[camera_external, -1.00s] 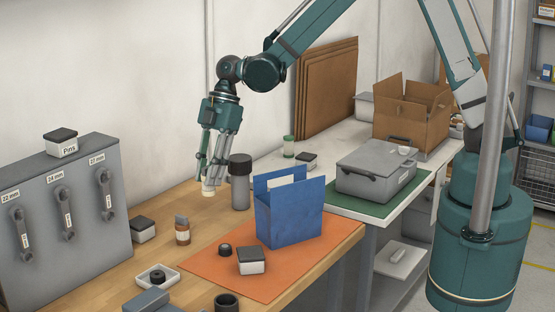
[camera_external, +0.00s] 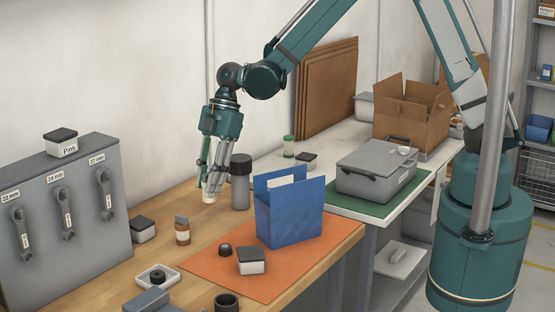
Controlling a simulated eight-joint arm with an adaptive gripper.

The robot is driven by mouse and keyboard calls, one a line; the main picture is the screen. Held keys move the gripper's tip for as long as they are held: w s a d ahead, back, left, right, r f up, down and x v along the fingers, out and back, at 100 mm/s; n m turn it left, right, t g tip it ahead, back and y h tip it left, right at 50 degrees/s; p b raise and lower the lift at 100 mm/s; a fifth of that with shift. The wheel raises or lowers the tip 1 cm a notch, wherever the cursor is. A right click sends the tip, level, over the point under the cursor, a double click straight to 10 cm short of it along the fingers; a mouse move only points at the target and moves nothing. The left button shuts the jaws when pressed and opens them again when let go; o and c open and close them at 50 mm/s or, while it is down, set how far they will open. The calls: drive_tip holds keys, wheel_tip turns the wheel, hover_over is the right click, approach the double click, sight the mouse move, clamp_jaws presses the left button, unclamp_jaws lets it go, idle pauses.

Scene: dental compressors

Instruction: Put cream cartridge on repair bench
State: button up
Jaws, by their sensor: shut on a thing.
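My gripper (camera_external: 211,190) points down over the back of the wooden repair bench (camera_external: 180,215), left of a dark-capped grey cylinder. It is shut on the cream cartridge (camera_external: 209,198), whose pale lower end shows between the fingertips. The fingers hide the rest of the cartridge. The cartridge's lower end is at or just above the bench top; I cannot tell whether it touches.
The grey cylinder (camera_external: 240,187) stands close to the right of my gripper. A blue folder box (camera_external: 290,212) stands on the orange mat (camera_external: 210,266). A small brown bottle (camera_external: 182,232) stands front left. Bare wood lies between bottle and gripper.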

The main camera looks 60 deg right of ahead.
sight(209, 195)
drive_tip(key=shift+f, duration=2.25)
drive_tip(key=shift+f, duration=1.9)
drive_tip(key=shift+f, duration=0.1)
drive_tip(key=o, duration=0.9)
drive_tip(key=shift+r, duration=0.2)
drive_tip(key=shift+v, duration=5.95)
drive_tip(key=shift+d, duration=0.1)
